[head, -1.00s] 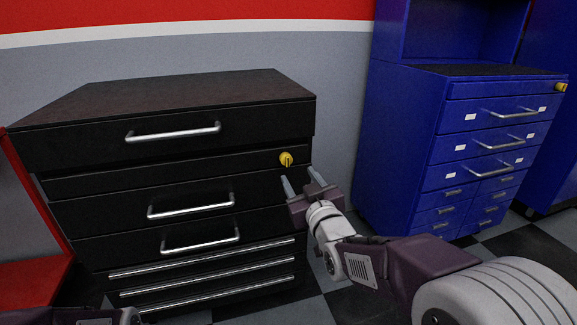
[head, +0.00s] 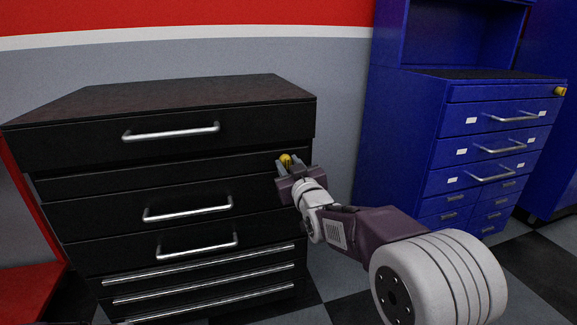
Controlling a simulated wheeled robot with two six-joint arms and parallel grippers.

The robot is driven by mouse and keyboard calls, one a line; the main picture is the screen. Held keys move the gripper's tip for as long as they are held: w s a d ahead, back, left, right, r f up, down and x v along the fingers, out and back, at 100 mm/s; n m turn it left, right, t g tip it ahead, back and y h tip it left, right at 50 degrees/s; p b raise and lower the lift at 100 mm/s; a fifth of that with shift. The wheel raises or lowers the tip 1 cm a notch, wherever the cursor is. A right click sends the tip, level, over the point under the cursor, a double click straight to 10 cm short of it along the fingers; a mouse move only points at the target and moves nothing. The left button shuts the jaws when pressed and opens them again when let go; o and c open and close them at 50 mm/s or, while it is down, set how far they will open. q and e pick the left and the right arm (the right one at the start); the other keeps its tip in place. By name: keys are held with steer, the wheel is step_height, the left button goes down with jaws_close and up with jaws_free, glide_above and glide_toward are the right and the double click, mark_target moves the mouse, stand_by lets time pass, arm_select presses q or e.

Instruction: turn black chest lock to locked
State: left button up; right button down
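The black chest (head: 110,160) stands at the left, with its yellow lock (head: 286,159) near the right end of a narrow drawer front under the top section. My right gripper (head: 288,162) is at the lock, with one finger on each side of it. The fingers look apart, and I cannot tell whether they touch the lock. They hide its lower part, so I cannot make out how far it is turned. My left gripper is not in view.
A blue cabinet (head: 400,150) with its own yellow lock (head: 560,91) stands at the right. Silver drawer handles (head: 171,132) stick out from the black chest. A red object (head: 25,285) is at the lower left. Checkered floor lies between the chest and the cabinet.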

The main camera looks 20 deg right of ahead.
stand_by(0.3)
steer(key=m, duration=0.8)
steer(key=shift+d+m+p, duration=0.1)
steer(key=shift+m+p, duration=0.2)
steer(key=m, duration=0.4)
steer(key=m+p, duration=0.1)
steer(key=m, duration=0.4)
steer(key=shift+f, duration=0.1)
steer(key=shift+m, duration=0.3)
steer(key=c, duration=1.1)
jaws_free()
steer(key=shift+o, duration=0.2)
